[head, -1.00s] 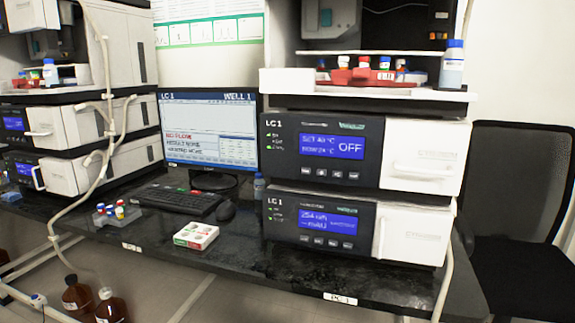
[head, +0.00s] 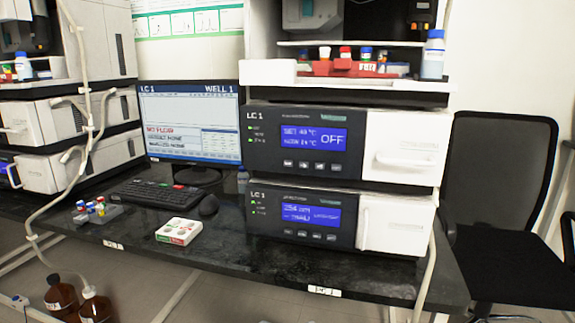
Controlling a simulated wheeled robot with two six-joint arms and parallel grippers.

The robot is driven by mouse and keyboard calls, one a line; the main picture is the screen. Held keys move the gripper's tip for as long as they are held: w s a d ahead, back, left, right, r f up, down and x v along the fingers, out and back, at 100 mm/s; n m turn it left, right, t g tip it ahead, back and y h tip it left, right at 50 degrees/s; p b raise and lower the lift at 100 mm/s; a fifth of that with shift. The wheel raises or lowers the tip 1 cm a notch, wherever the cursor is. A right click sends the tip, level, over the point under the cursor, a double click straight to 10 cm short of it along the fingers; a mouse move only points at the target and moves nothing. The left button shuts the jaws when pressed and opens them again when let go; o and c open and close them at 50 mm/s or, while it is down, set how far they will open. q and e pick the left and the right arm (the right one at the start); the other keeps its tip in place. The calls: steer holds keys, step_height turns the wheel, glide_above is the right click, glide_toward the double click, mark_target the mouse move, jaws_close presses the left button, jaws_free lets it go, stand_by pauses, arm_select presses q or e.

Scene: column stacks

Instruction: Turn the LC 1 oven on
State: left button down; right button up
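The LC 1 oven (head: 300,147) is the upper of two wide modules in the right-hand stack. Its blue screen (head: 314,139) shows a set temperature line, a second temperature line and the word OFF. A row of small buttons (head: 303,164) sits below the screen. A white door with a handle (head: 404,147) is on its right side. Below it stands another LC 1 module (head: 298,213) with a blue screen reading 254 nm. Neither of my grippers shows in the head view.
A monitor (head: 191,120) labelled LC 1, a keyboard (head: 152,195), a mouse (head: 209,206), a vial rack (head: 96,213) and a small white box (head: 179,231) are on the dark bench (head: 230,262). A black chair (head: 503,190) stands right. Brown bottles (head: 62,294) stand on the floor.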

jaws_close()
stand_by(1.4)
